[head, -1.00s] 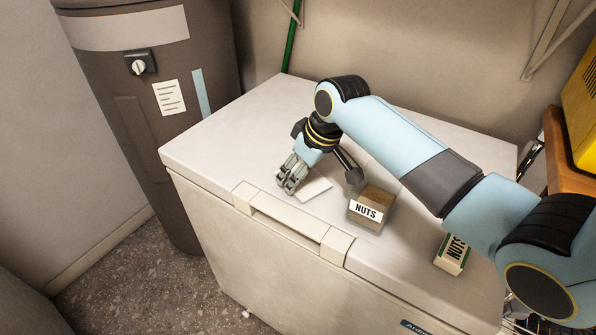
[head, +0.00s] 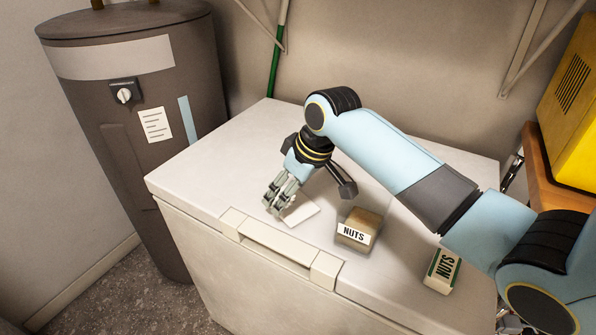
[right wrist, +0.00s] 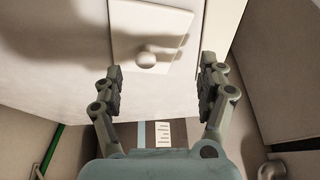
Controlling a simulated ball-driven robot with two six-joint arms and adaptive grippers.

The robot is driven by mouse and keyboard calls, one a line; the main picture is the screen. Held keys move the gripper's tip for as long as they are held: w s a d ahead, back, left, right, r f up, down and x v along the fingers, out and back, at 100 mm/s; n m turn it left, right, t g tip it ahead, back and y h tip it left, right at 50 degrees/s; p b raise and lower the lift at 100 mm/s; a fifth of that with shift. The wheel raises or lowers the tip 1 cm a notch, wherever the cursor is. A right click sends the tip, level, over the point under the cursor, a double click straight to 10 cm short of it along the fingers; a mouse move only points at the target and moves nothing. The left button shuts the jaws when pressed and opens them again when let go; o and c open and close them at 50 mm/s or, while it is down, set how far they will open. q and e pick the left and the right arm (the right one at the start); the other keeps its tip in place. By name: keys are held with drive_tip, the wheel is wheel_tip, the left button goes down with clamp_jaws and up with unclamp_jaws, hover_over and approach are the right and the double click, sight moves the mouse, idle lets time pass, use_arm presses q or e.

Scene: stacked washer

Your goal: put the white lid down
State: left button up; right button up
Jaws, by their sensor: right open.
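The white lid (head: 301,213) is a flat square plate lying on top of the white chest freezer (head: 215,165), near its front handle. In the right wrist view the lid (right wrist: 165,22) shows a round knob (right wrist: 146,61) near one edge. My right gripper (head: 279,203) is just left of the lid in the head view, pointing down and partly covering its edge. In the right wrist view my right gripper (right wrist: 160,80) is open, its fingers apart on either side of the knob's line and not touching it. My left gripper is not in view.
A brown box labelled NUTS (head: 360,227) stands right of the lid. A green-and-white NUTS carton (head: 442,271) is farther right under my arm. A brown tank (head: 130,75) stands left of the freezer. The freezer's left top is clear.

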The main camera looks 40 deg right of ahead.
drive_tip(key=v, duration=0.9)
drive_tip(key=shift+s+r, duration=0.1)
drive_tip(key=shift+s, duration=0.05)
